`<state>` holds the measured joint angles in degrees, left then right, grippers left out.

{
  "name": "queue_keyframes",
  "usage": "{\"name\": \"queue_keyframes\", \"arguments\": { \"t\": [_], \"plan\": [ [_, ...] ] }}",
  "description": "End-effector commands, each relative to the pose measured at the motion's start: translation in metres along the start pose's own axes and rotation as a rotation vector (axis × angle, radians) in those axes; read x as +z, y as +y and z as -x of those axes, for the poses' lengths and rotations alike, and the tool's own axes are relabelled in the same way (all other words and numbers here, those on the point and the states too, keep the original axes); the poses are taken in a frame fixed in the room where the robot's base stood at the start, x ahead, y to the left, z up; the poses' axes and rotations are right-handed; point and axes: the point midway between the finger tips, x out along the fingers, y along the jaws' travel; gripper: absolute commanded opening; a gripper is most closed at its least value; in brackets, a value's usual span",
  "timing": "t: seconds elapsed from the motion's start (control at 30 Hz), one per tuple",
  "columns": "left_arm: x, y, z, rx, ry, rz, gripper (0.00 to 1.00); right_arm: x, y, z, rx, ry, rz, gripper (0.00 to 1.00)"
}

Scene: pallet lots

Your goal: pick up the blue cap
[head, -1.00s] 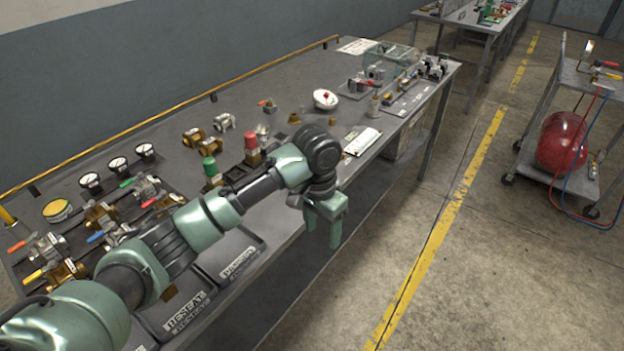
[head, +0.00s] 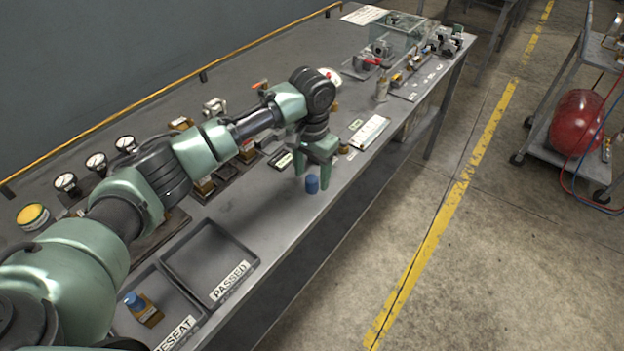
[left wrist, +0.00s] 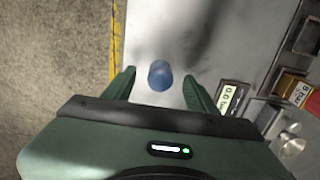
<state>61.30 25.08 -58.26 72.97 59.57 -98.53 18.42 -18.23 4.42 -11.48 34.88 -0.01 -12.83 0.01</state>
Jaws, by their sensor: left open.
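A blue cap (head: 312,184) stands on the bench top near its front edge. It also shows in the left wrist view (left wrist: 160,75), between the fingers. My left gripper (head: 313,184) is open, with one finger on each side of the cap. I cannot tell whether the fingers touch it. A second blue cap (head: 133,300) sits on a brass fitting in the RESEAT tray (head: 190,323) at lower left. My right gripper is not in view.
The PASSED tray (head: 211,255) lies left of the gripper. A small display (left wrist: 231,97) and fittings stand close beside the right finger in the wrist view. A white card (head: 370,132) lies farther along the bench. Gauges (head: 96,162) line the back.

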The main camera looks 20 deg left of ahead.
Motion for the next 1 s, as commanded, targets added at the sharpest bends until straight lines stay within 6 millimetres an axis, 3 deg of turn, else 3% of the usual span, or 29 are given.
{"name": "queue_keyframes", "arguments": {
  "t": [0.2, 0.43, 0.47, 0.67, 1.0],
  "plan": [
    [0.000, 0.001, -0.026, 0.000, -0.001, -0.002, 0.57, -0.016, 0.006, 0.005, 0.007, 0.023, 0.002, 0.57],
    [0.000, 0.001, -0.028, 0.000, 0.000, -0.002, 0.57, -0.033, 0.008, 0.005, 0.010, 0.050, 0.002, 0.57],
    [0.000, 0.001, -0.028, 0.000, 0.000, -0.002, 0.55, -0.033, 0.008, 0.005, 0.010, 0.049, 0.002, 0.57],
    [0.000, 0.001, -0.028, 0.000, 0.000, -0.002, 0.00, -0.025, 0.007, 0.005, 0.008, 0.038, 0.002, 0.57],
    [0.000, 0.001, -0.025, 0.000, 0.001, -0.002, 0.00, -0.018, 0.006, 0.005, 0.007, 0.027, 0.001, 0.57]
  ]
}}
